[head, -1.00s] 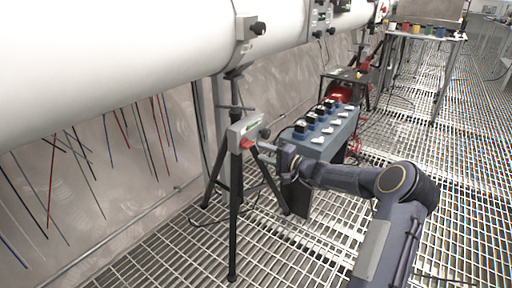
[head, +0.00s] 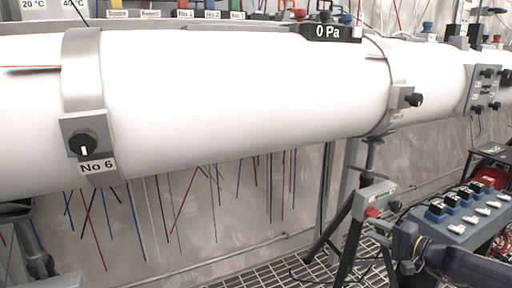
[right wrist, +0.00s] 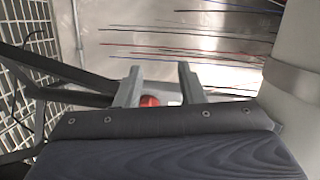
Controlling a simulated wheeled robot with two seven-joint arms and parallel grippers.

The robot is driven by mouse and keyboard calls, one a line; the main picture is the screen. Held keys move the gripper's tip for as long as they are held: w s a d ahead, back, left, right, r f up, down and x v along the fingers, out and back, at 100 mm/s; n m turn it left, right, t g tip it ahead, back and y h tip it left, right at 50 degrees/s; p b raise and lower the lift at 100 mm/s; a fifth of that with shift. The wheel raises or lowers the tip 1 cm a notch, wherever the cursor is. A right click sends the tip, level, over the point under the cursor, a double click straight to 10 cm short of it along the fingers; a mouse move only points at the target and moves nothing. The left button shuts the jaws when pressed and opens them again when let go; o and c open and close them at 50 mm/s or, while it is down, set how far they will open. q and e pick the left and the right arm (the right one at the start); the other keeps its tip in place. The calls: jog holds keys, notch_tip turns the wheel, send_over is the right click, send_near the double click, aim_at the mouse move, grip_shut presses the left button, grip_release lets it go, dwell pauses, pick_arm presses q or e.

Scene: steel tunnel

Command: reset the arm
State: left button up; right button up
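My right arm comes in at the lower right of the head view. My right gripper (head: 390,240) is close to a grey box with a red button (head: 373,212) on a black tripod stand. In the right wrist view the two fingers of the right gripper (right wrist: 158,82) are apart, with nothing held between them. The red button (right wrist: 149,101) shows beyond and between the fingers, partly hidden by the gripper body. I cannot tell whether the fingers touch the box. My left gripper is in neither view.
A large white pipe (head: 240,85) crosses the head view above my arm, with a clamp marked No 6 (head: 83,145) at left and a 0 Pa display (head: 328,32) on top. A blue switch box (head: 470,225) stands at right. Coloured wires hang below the pipe.

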jog(key=s+a+r+n+g, duration=0.2)
jog(key=s+a+n+g, duration=0.1)
jog(key=s+a, duration=0.4)
jog(key=s+a+r+n+g, duration=0.3)
jog(key=s+a, duration=0.3)
jog(key=a, duration=0.1)
jog(key=s+a+f+n+g+h+p, duration=0.1)
jog(key=s+f+h, duration=0.15)
jog(key=s, duration=0.95)
jog(key=s+a+f+n+g+h+p, duration=0.1)
jog(key=s+a+f+h, duration=0.15)
jog(key=s, duration=0.85)
notch_tip(320, 180, up, 38)
jog(key=d+p, duration=0.1)
jog(key=p, duration=3.7)
jog(key=shift+s, duration=0.1)
